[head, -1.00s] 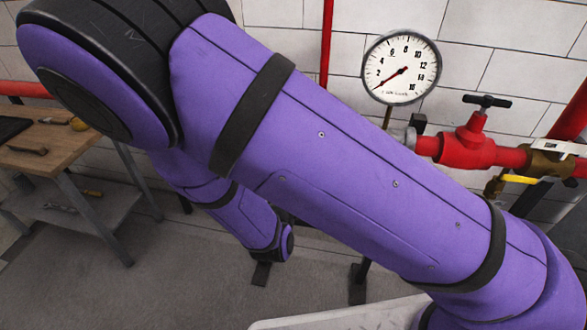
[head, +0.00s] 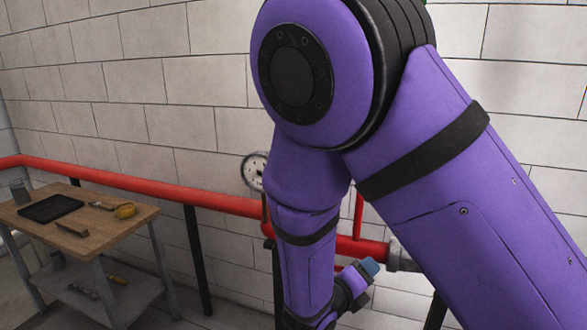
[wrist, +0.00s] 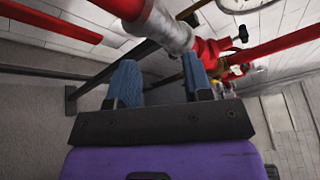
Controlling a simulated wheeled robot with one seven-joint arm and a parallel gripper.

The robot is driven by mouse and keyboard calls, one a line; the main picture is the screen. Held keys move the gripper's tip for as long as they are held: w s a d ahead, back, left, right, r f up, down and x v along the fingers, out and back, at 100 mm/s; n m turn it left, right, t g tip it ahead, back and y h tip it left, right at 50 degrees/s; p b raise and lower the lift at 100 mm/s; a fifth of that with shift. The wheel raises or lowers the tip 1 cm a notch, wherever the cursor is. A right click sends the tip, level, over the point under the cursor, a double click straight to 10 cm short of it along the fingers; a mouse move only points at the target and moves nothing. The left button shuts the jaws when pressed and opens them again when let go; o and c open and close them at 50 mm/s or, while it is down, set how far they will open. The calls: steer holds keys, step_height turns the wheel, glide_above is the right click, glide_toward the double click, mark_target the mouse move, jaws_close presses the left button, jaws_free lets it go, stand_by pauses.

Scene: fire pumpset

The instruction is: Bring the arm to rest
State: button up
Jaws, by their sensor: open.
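My purple arm (head: 440,150) fills the middle and right of the head view, bent at a large joint at the top, with its forearm hanging down. My gripper shows low in the head view, where a blue finger pad (head: 369,267) sticks out beside the wrist in front of the red pipe. In the wrist view my gripper (wrist: 160,85) has its two blue fingers apart, with nothing between them. Part of the hand is hidden by the lower picture edge in the head view.
A red pipe (head: 130,181) runs along the white block wall behind my arm. A gauge (head: 255,171) is partly hidden by the arm. A wooden workbench (head: 95,225) with tools stands at left. A red valve (wrist: 210,48) and a grey pipe section are close beyond the fingers.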

steer(key=s+d+r+m+g+y, duration=0.2)
steer(key=s+d+r+m+g, duration=0.35)
steer(key=m, duration=0.55)
steer(key=s+d+r+m+g+y, duration=0.1)
steer(key=s+d+r+m+g, duration=0.3)
steer(key=d+r+m, duration=0.45)
steer(key=s+r+m+t+y, duration=0.1)
steer(key=s+r+m+y, duration=0.3)
steer(key=m, duration=0.6)
steer(key=s+d+r+m+t+y, duration=0.1)
steer(key=s+r+m+y, duration=0.3)
steer(key=m, duration=0.6)
steer(key=s+r+t, duration=0.1)
steer(key=s+r, duration=0.1)
steer(key=s, duration=0.1)
steer(key=shift+s+r, duration=0.3)
steer(key=shift+r, duration=0.05)
steer(key=shift+d, duration=0.15)
